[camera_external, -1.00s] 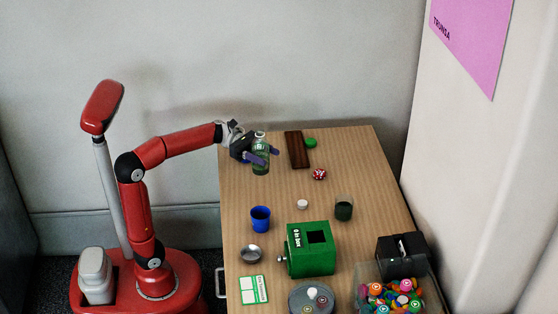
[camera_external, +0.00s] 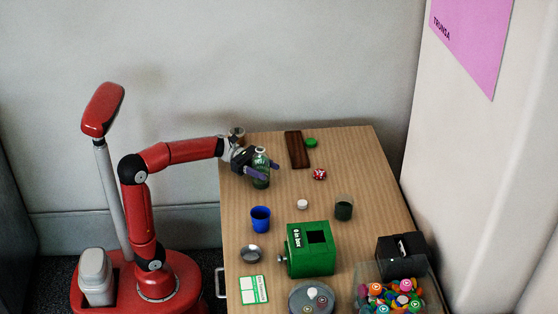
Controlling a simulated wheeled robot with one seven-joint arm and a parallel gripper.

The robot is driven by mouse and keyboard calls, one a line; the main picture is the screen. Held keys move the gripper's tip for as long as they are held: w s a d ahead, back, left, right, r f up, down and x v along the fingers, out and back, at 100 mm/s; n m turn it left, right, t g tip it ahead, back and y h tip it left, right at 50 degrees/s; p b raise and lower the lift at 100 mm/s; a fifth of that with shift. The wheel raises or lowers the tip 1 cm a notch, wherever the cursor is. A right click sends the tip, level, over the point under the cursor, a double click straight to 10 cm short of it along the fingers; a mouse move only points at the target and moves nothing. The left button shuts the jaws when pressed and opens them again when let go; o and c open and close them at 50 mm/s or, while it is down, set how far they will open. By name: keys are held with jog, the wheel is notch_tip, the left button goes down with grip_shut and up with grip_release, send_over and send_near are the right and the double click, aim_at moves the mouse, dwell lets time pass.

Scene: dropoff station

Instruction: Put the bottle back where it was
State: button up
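The clear green bottle (camera_external: 261,167) stands upright at the back left of the table. My gripper (camera_external: 265,170) reaches it from the left, with its dark purple fingers on either side of the bottle's body. The fingers look shut on the bottle. Its base seems at or very near the tabletop; whether it touches cannot be told.
On the wooden table (camera_external: 285,205) are a dark brown block (camera_external: 297,149), a green disc (camera_external: 311,142), a red-and-white object (camera_external: 320,174), a blue cup (camera_external: 260,219), a dark green cup (camera_external: 343,210) and a green box (camera_external: 311,250).

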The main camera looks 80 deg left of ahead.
jog(key=o, duration=0.4)
jog(key=shift+o, duration=0.2)
jog(key=shift+s+a+r+p, duration=0.1)
jog(key=shift+a+r+p, duration=0.1)
jog(key=shift+p, duration=0.2)
jog(key=b+v, duration=0.1)
jog(key=v, duration=1)
jog(key=shift+s+a, duration=0.2)
jog(key=shift+s, duration=0.1)
